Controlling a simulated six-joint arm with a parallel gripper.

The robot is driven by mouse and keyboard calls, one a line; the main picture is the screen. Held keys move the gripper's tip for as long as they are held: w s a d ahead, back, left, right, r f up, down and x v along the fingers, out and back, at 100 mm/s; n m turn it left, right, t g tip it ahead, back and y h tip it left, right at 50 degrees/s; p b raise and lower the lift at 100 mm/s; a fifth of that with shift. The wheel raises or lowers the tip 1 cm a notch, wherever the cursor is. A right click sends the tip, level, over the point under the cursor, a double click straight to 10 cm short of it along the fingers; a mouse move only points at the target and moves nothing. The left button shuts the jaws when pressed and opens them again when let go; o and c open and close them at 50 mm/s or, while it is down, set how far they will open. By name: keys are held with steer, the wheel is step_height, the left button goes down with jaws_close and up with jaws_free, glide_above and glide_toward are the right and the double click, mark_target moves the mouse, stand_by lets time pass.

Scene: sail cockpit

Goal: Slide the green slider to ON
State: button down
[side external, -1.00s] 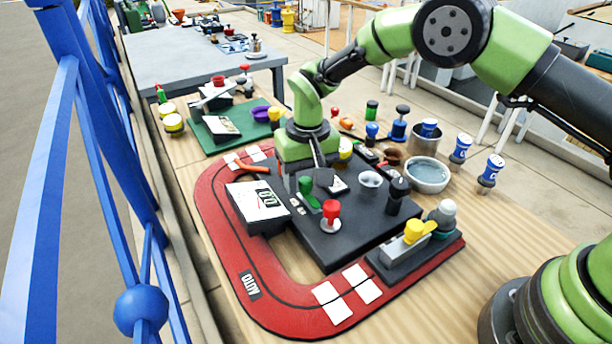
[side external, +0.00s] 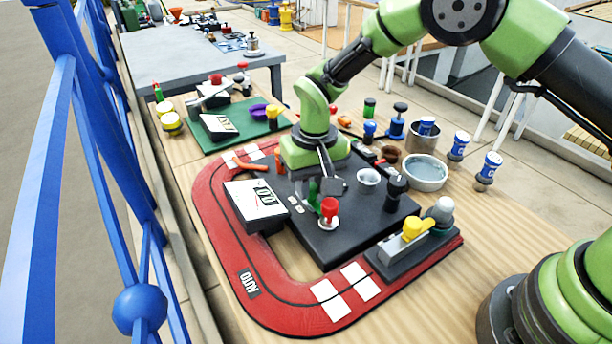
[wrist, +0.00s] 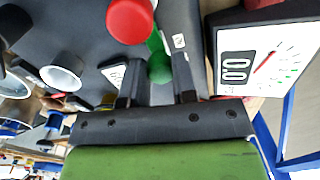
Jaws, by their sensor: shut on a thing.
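The green slider (side external: 313,191) stands on the dark grey panel (side external: 346,229), just behind and left of the red button (side external: 329,209) in the side view. My gripper (side external: 320,183) reaches down to it from above and is shut on it. In the wrist view, the green slider (wrist: 158,66) shows between my two dark fingers (wrist: 156,82), partly hidden by the red button's round top (wrist: 130,20). A small white label (wrist: 179,41) lies beside it, too small to read. I cannot read an ON mark.
A white gauge box (side external: 256,200) stands left of the slider. A dark knob (side external: 396,190) and a white cup (side external: 368,178) stand right. A yellow-handled lever (side external: 412,231) sits at the front right. A red track (side external: 222,240) surrounds the panel.

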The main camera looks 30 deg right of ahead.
mark_target(315, 188)
steer(key=shift+s, duration=0.3)
steer(key=c, duration=0.9)
jaws_free()
steer(key=r, duration=1)
steer(key=shift+d, duration=0.2)
steer(key=shift+r, duration=0.1)
